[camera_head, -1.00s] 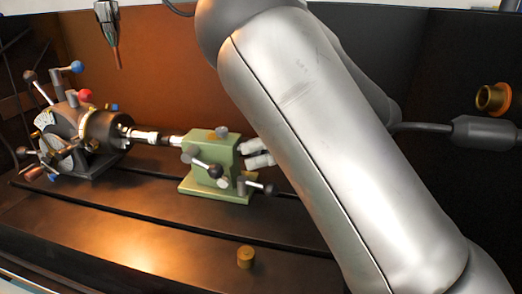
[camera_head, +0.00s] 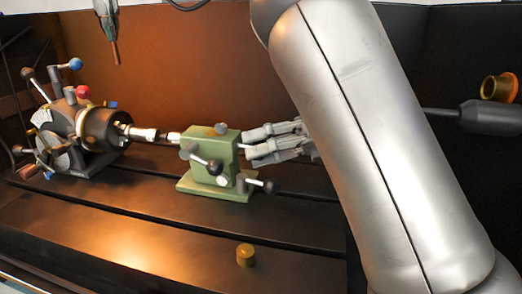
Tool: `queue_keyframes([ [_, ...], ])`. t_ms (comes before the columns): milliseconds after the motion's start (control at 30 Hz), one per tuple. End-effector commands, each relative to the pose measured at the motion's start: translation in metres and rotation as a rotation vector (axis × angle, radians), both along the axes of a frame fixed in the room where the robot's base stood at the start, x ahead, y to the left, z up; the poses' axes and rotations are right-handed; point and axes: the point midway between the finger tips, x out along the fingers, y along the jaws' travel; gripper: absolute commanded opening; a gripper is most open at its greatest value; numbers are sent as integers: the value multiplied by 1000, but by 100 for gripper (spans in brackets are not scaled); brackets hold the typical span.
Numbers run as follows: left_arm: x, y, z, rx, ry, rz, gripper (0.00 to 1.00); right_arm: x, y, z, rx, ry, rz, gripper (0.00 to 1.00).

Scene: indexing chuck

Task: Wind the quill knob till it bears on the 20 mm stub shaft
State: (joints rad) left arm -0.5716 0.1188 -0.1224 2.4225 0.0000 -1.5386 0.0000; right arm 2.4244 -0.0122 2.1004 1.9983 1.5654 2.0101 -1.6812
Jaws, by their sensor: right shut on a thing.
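The green tailstock (camera_head: 222,160) stands on the black bed. Its quill (camera_head: 174,137) points left at the stub shaft (camera_head: 143,134), a bright stepped piece held in the chuck (camera_head: 101,128) of the indexing head. My left gripper is not in view.
Black-knobbed levers (camera_head: 207,163) stick out from the tailstock's front. A small brass cylinder (camera_head: 245,255) stands on the front bed. A nozzle (camera_head: 109,31) hangs at upper left. A brass flanged bush (camera_head: 500,87) shows at far right. My arm covers the bed's right side.

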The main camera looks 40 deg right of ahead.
Motion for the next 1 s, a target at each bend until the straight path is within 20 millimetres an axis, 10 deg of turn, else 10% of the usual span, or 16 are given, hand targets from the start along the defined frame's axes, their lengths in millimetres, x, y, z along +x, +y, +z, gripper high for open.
queue_keyframes([
  [867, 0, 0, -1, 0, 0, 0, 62, 0, -1, 0, 134, 106, -2, 16],
  [900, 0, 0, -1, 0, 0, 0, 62, 0, -1, 0, 134, 106, -2, 43],
  [1000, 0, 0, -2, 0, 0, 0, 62, 0, -1, 0, 134, 106, -1, 56],
])
